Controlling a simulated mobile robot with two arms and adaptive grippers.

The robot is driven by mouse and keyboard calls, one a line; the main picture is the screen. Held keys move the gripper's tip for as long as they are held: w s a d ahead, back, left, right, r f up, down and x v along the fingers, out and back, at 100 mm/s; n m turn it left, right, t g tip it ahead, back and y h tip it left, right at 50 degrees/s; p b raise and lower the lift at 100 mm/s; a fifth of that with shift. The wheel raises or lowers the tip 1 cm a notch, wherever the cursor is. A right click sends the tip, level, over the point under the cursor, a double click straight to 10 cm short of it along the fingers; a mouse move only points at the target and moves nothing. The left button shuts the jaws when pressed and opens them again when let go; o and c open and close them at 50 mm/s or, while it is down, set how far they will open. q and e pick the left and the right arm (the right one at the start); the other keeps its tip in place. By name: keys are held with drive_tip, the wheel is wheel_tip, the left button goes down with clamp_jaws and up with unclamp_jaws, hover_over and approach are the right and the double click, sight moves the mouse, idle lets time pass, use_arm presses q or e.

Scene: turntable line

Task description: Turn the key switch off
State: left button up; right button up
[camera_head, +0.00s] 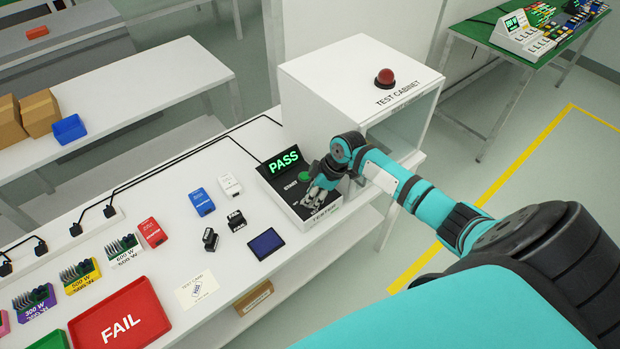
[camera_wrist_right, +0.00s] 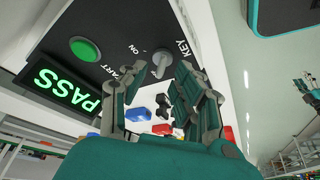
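The key switch (camera_wrist_right: 155,66) is a grey knob with a lever on the black panel, between the ON and KEY labels in the right wrist view. The panel belongs to the test unit (camera_head: 273,182), which has a lit green PASS display. In the head view my right gripper (camera_head: 318,188) is over the unit's right part and hides the switch. In the right wrist view my right gripper (camera_wrist_right: 150,84) has its fingers apart, with the switch ahead of the gap and nothing held. I cannot tell whether they touch it. My left gripper is not in view.
A green button (camera_wrist_right: 85,49) is beside the switch. The white test cabinet (camera_head: 335,95) with a red button (camera_head: 385,77) stands behind the unit. A dark blue pad (camera_head: 267,243), a test card (camera_head: 197,290) and a red FAIL tray (camera_head: 120,318) lie on the white table.

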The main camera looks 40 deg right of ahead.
drive_tip(key=v, duration=1)
drive_tip(key=shift+r, duration=0.2)
